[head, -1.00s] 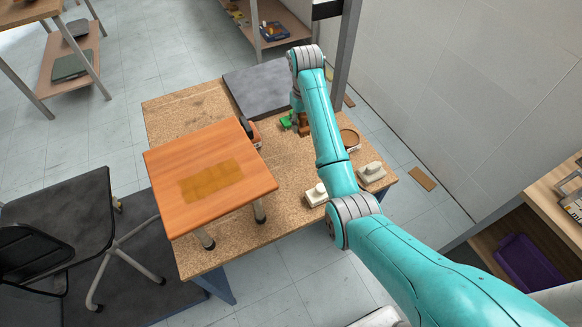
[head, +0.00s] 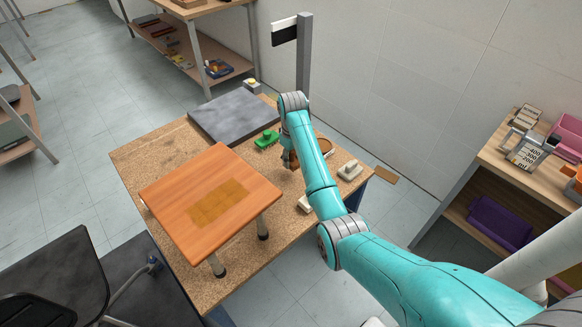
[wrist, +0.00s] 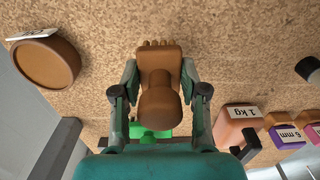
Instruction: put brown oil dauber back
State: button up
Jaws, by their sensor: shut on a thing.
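My gripper (wrist: 160,75) is shut on the brown oil dauber (wrist: 158,95), one finger on each side of its body. In the wrist view its bristles face the top and its rounded knob faces the bottom. In the head view the dauber (head: 289,158) is mostly behind my arm, over the right part of the workbench. A round brown dish with a white label (wrist: 45,64) lies to the left in the wrist view, apart from the dauber. In the head view this dish (head: 326,146) is partly hidden by my arm.
A green dauber (head: 267,139) is near my gripper. A dark grey slab (head: 235,117) lies at the bench's back. A pale block (head: 350,170) is at right.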

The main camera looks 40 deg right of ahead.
aim_at(292, 166)
jog(key=shift+f, duration=1.95)
jog(key=shift+f, duration=0.15)
jog(key=o, duration=1)
